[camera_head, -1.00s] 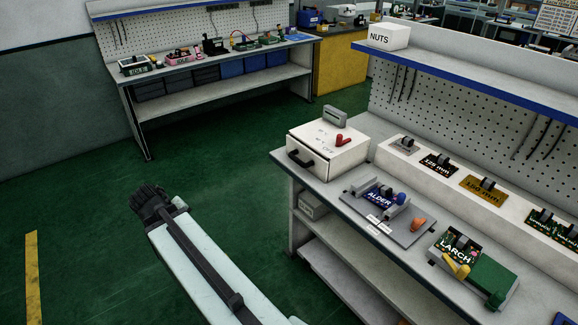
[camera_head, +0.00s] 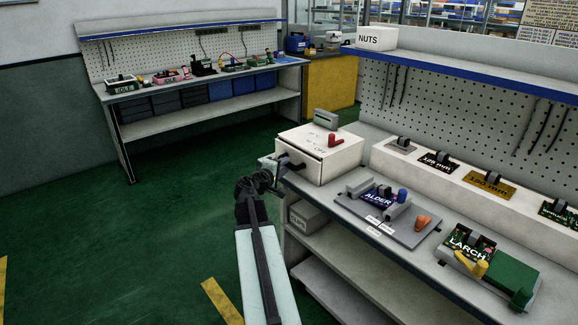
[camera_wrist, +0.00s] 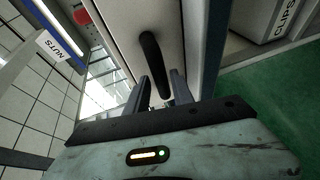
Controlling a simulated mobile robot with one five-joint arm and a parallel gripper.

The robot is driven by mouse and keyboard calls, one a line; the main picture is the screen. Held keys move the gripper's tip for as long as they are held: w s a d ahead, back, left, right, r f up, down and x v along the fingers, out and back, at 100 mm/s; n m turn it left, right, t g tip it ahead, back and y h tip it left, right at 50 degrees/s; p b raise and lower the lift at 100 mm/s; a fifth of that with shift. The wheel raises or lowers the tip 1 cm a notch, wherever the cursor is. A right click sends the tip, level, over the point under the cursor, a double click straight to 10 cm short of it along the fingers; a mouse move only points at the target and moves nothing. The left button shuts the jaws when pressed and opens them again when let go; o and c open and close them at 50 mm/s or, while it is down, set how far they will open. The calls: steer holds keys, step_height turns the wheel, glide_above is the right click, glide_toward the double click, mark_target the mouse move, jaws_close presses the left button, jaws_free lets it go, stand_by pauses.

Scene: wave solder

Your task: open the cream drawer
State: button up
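The cream drawer (camera_head: 310,170) is in the cream box at the near left corner of the right bench, and its front looks flush with the box. Its black bar handle (camera_head: 290,164) sticks out on the left face. In the wrist view the handle (camera_wrist: 151,58) runs from the pale drawer front (camera_wrist: 125,25) down between my two fingers. My gripper (camera_head: 272,163) is at the handle, with its fingers (camera_wrist: 160,90) apart on either side of the handle's lower end. A narrow gap shows at the left finger; contact at the right finger is unclear.
A CLIPS bin (camera_head: 305,217) is on the shelf below.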

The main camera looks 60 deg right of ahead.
mark_target(288, 164)
steer(key=d, duration=0.3)
steer(key=shift+w+d+f, duration=0.1)
steer(key=shift+f, duration=0.25)
jaws_close()
stand_by(0.9)
